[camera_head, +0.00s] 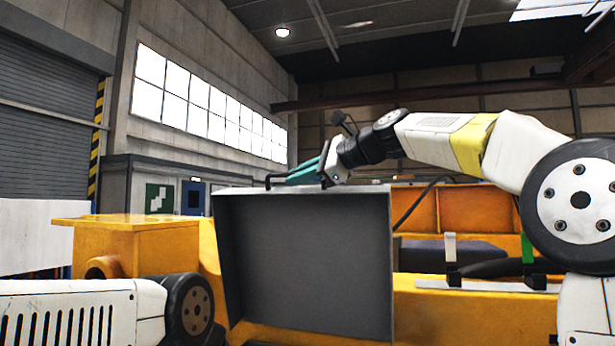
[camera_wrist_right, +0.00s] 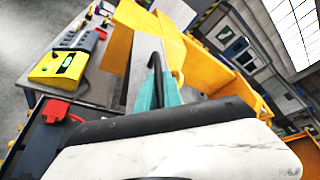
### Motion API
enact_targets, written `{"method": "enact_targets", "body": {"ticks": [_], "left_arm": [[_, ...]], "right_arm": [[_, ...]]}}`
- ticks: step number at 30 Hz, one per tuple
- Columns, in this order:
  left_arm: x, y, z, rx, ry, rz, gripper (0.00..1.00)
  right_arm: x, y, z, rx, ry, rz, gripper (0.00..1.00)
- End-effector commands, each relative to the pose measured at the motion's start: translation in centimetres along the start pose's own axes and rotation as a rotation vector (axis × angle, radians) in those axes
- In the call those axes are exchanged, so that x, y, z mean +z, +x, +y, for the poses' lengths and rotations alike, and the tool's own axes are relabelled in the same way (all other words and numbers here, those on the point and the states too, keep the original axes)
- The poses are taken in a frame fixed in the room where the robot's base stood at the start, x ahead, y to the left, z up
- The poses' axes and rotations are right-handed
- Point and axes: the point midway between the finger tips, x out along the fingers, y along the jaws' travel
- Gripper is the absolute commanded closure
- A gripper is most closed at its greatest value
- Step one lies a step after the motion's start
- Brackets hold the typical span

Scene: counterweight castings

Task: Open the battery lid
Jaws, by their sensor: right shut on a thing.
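The battery lid (camera_head: 305,262) is a dark grey, shallow box-like cover. It stands raised, nearly upright, on the yellow machine, with its hollow inside towards the head camera. A black bar handle (camera_head: 276,179) shows at its upper left edge, and also in the wrist view (camera_wrist_right: 154,64). My right gripper (camera_head: 303,172) has teal fingers and is shut on the handle at the top of the lid; the fingers also show in the wrist view (camera_wrist_right: 158,92). The lid hides what lies behind it. My left arm crosses the lower left, but its gripper is out of view.
The yellow machine body (camera_head: 465,318) spans the front. To the right of the lid is an open bay with a dark block (camera_head: 425,252), a cable and white and green upright tabs. The wrist view shows a bench with a yellow device (camera_wrist_right: 58,68) and red parts.

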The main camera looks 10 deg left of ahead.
Motion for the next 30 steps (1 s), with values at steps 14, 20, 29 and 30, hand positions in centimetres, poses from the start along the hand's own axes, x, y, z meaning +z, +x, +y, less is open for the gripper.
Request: {"method": "enact_targets", "body": {"ticks": [14,20,29,30], "left_arm": [[0.0,0.0,0.0,0.000,0.000,0.000,1.00],[0.0,0.0,0.0,0.000,0.000,0.000,1.00],[0.0,0.0,0.0,0.000,0.000,0.000,1.00],[0.0,0.0,0.0,0.000,0.000,0.000,1.00]], "right_arm": [[-0.1,-0.1,0.0,-0.001,0.000,0.002,1.00],[-0.1,-0.1,-0.1,-0.001,0.000,0.002,1.00],[-1.3,0.6,-2.3,-0.002,0.000,-0.003,1.00],[-1.6,0.7,-2.9,-0.003,0.000,-0.002,1.00]]}}
